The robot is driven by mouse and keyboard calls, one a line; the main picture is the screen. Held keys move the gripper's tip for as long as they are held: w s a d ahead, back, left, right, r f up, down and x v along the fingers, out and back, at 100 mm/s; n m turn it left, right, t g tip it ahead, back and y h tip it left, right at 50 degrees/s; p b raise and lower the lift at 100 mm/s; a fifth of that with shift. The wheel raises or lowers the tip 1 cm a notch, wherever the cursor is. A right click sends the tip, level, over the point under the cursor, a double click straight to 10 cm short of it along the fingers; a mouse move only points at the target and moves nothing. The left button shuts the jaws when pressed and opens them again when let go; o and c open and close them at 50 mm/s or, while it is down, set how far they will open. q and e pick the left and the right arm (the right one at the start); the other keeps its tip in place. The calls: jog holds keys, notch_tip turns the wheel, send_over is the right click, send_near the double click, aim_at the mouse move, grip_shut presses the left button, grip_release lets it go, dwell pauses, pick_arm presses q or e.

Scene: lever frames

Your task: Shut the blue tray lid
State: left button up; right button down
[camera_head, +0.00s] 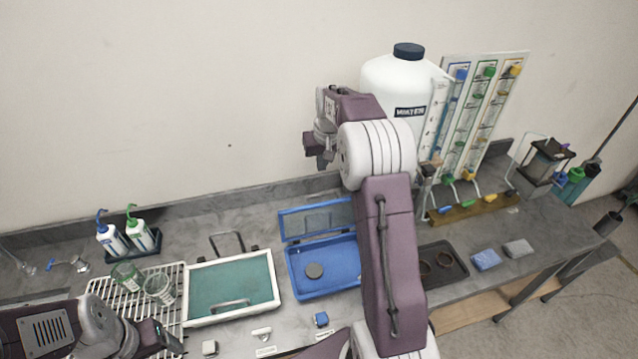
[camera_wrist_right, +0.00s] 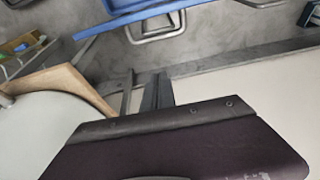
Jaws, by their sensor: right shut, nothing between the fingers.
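In the right wrist view the right fingers (camera_wrist_right: 148,94) show below a blue edge, probably the lid (camera_wrist_right: 142,16). My left gripper (camera_head: 168,341) is low at the left; its jaws are unclear.
A teal-floored white tray (camera_head: 190,310) with handles is left of the blue tray. A wire rack (camera_head: 100,289) holds glass beakers. A large white bottle (camera_head: 385,80) and a tube board (camera_head: 487,100) stand behind my right arm. A small blue block (camera_head: 321,320) lies in front.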

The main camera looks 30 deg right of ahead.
notch_tip(320, 180, down, 8)
jog(key=p, duration=0.4)
jog(key=shift+s+a, duration=0.3)
jog(key=shift+a, duration=0.05)
jog(key=shift+d+f, duration=0.1)
jog(key=shift+f, duration=0.05)
